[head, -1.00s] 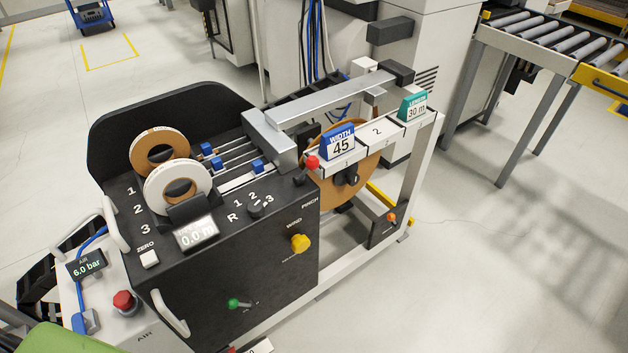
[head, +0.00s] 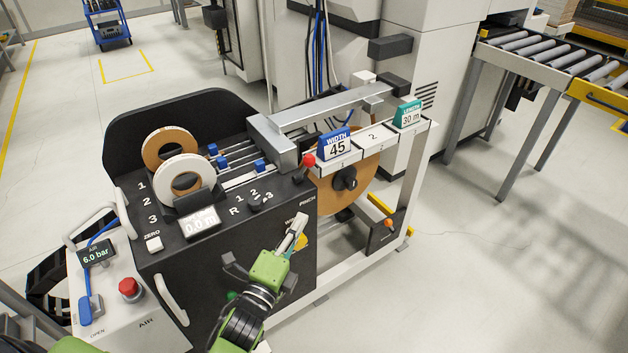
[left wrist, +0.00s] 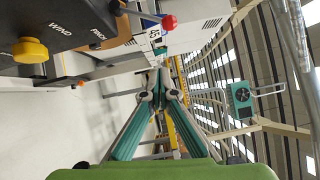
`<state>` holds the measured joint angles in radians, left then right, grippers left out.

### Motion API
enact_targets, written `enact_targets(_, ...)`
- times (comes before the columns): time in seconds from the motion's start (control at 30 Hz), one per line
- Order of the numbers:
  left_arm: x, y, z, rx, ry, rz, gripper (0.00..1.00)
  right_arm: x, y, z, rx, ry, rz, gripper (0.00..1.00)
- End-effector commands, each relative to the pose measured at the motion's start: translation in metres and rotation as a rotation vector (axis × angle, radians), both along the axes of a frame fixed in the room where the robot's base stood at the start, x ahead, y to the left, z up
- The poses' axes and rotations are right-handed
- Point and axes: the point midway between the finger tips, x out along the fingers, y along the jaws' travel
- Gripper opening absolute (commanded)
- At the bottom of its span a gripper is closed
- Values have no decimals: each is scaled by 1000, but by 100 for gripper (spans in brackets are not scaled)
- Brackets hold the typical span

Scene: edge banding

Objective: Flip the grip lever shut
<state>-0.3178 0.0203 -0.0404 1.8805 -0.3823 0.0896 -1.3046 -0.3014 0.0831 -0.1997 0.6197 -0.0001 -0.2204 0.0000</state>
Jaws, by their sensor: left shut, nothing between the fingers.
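No readable label names the grip lever. A red-knobbed lever (head: 309,160) stands tilted at the machine's top right corner near the word PINCH; its red knob also shows in the left wrist view (left wrist: 169,22). A small orange-knobbed lever (head: 389,223) sits on a dark box under the reel. A green-knobbed lever (head: 231,296) on the front panel is mostly hidden by my left arm. My left gripper (head: 299,220) is shut and empty in front of the panel, below the red knob and apart from it. Its closed fingers show in the left wrist view (left wrist: 160,88). My right gripper is out of view.
The yellow knob (head: 302,242) is partly behind my left gripper. A brown reel (head: 350,192) and a blue WIDTH 45 sign (head: 336,145) stand to the right. The air box (head: 130,312) with its red button is at lower left.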

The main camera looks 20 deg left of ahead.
Motion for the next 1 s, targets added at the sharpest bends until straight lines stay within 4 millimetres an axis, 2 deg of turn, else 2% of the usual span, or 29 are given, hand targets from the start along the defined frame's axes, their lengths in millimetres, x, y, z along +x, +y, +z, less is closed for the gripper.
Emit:
enact_targets(0.03, 0, 1, 9, 17, -20, 2, 0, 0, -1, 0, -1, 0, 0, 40)
enact_targets(0.13, 0, 1, 18, 38, -39, 5, 0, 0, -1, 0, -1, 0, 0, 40)
enact_targets(0.57, 6, 0, 19, 38, -40, 3, 0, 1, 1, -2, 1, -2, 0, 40)
enact_targets(0.77, 33, -2, 21, 39, -42, 2, 0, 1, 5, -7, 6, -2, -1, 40)
enact_targets(1.0, 78, -6, 26, 38, -43, 2, 0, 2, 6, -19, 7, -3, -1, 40)
